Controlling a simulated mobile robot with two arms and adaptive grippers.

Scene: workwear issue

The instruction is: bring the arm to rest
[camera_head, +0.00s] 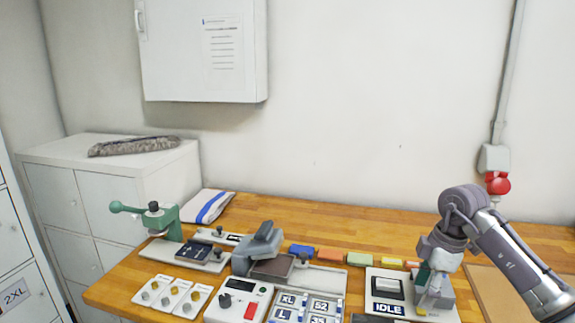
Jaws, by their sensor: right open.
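My right arm comes in from the right edge, bent, with its gripper (428,290) pointing down at the front right of the wooden table. The gripper is open. It is over the right part of a white plate marked IDLE (388,309), close in front of or around a grey block; I cannot tell whether it touches. The plate also carries a dark rocker-like piece (387,288) left of the gripper. My left gripper is not in view.
Coloured blocks (330,254) stand in a row left of the arm. A grey press (258,250), a green lever tool (160,218) and a control box (238,301) stand further left. A red button (498,184) is on the wall.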

